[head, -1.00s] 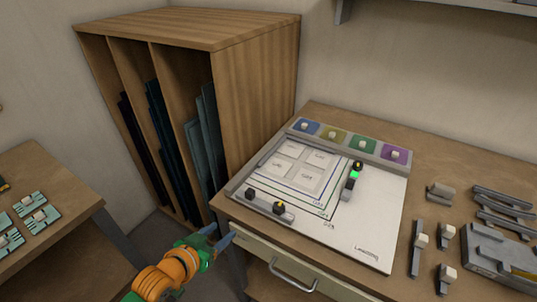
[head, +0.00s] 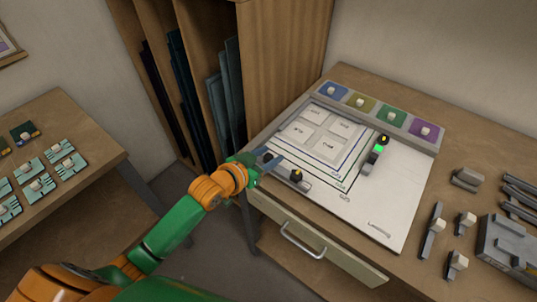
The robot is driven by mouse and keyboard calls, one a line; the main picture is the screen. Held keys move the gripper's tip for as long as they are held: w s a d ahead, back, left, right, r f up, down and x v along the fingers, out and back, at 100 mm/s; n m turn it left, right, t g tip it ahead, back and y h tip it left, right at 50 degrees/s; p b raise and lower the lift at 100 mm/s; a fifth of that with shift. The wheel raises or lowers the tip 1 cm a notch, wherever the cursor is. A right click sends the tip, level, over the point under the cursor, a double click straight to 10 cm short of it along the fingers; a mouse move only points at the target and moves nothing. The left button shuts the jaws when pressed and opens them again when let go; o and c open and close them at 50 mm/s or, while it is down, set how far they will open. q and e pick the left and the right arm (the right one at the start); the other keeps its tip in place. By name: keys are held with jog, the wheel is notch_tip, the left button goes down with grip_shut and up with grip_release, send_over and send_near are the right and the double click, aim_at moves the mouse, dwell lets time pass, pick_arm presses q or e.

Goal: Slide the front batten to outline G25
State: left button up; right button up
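The white board (head: 375,205) lies on the workbench, with nested blue, green and black outlines whose small labels I cannot read surely. The front batten (head: 305,184) lies along the board's near left edge. Its black knob with a yellow mark (head: 297,175) is in plain view. Its other dark knob is mostly hidden at my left gripper (head: 266,158). The fingers look apart, one on each side of that knob; I cannot tell whether they touch it. Another batten (head: 372,158) with a green light and black knob stands on the right of the outlines. My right gripper is not in view.
Colored pads (head: 390,117) line the back of the board. Grey tools with pale knobs (head: 458,262) lie at right. A drawer handle (head: 302,245) sticks out below the bench front. A wooden rack (head: 285,60) stands behind left; a side table (head: 75,140) is at left.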

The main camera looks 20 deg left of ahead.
pick_arm(q)
jog(key=shift+s, duration=0.1)
grip_shut()
dwell(1.1)
